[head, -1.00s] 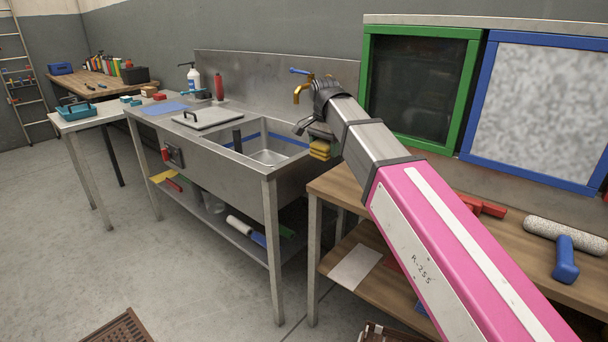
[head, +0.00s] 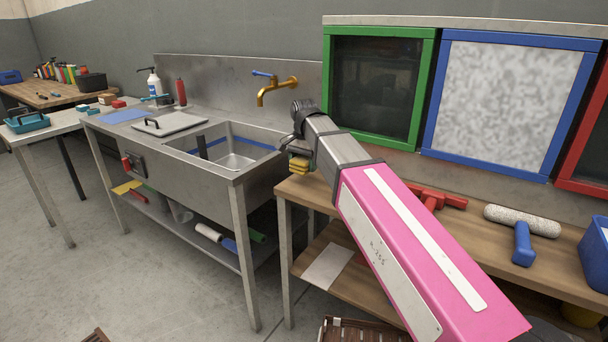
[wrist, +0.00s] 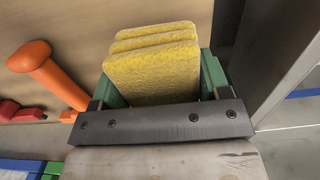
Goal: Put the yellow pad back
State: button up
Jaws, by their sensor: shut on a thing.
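The yellow pad (wrist: 152,65) is ribbed, with three raised layers. It is held between the green fingers of my gripper (wrist: 160,85) in the wrist view. In the head view my gripper (head: 300,152) is shut on the pad (head: 298,166), near the gap between the sink's right end and the wooden bench's left end. The pad looks raised above the surfaces. The arm hides part of the bench behind it.
The steel sink unit (head: 150,150) stands left, with a yellow flat piece (head: 126,187) on its lower shelf. The wooden bench (head: 480,255) carries a red tool (head: 436,197) and a paint roller (head: 522,220). Framed panels (head: 508,98) stand behind it. The wrist view shows an orange handle (wrist: 45,72).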

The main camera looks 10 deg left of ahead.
aim_at(304, 181)
jog(key=shift+w+d+f, duration=0.15)
jog(key=shift+w+f, duration=0.05)
jog(key=shift+f, duration=1.95)
jog(key=shift+f, duration=0.1)
jog(key=o, duration=1)
notch_tip(304, 181, up, 11)
jog(key=shift+w+r, duration=0.1)
jog(key=shift+w, duration=0.05)
jog(key=shift+r, duration=0.55)
